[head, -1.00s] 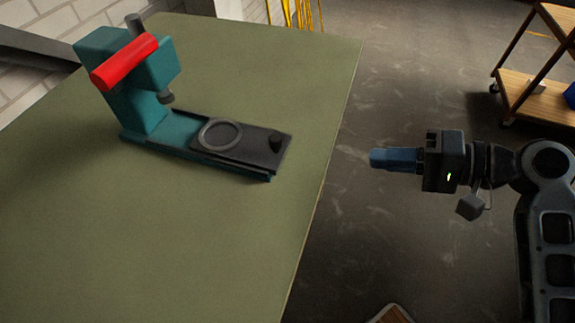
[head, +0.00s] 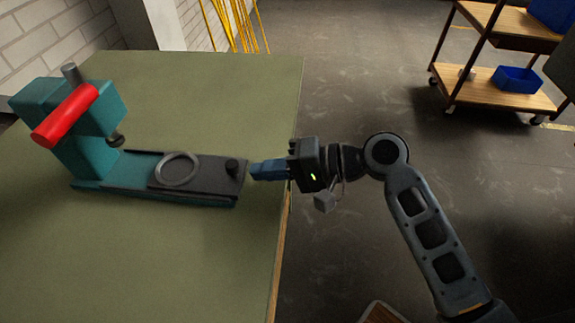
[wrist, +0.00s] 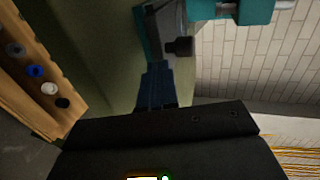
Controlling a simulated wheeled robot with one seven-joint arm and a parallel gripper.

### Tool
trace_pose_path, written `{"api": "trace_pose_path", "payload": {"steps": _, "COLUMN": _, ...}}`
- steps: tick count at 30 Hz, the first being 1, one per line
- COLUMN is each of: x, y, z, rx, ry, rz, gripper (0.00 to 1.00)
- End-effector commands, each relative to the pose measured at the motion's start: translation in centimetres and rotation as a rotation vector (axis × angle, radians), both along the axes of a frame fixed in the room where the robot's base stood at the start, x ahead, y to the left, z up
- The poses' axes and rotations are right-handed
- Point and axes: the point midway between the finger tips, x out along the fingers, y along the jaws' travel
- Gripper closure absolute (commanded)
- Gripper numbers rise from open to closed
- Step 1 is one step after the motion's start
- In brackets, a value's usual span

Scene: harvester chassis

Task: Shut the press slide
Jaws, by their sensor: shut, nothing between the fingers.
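The teal press (head: 85,145) with a red handle (head: 65,115) stands on the green table at the left in the head view. Its dark slide (head: 205,177) is drawn out along the teal base toward my gripper, with a grey ring (head: 177,168) and a small black knob (head: 233,166) on it. My gripper (head: 254,171) is shut and empty, its blue fingers pointing left just to the right of the knob and slide end. Whether they touch the slide I cannot tell. In the wrist view the blue fingers (wrist: 154,88) point toward the press, with a dark knob-like part (wrist: 180,46) nearby.
The green table (head: 200,260) has free room in front of and behind the press. Its right edge lies under my gripper. A wooden cart (head: 480,80) with blue bins stands at the far right, and yellow bars (head: 228,25) lean by the wall.

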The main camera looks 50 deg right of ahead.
Motion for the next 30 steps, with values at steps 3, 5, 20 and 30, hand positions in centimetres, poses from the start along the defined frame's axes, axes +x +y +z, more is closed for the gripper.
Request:
{"api": "trace_pose_path", "payload": {"steps": 3, "x": 0.5, "y": 0.4, "z": 0.1, "rx": 0.001, "ry": -0.001, "rz": 0.000, "gripper": 1.00}}
{"api": "trace_pose_path", "payload": {"steps": 5, "x": 0.6, "y": 0.4, "z": 0.0, "rx": 0.001, "ry": -0.001, "rz": 0.000, "gripper": 1.00}}
{"api": "trace_pose_path", "payload": {"steps": 20, "x": 3.1, "y": 2.3, "z": 0.4, "rx": 0.001, "ry": 0.000, "rz": 0.002, "gripper": 1.00}}
{"api": "trace_pose_path", "payload": {"steps": 30, "x": 6.3, "y": 4.6, "z": 0.0, "rx": 0.000, "ry": 0.001, "rz": 0.001, "gripper": 1.00}}
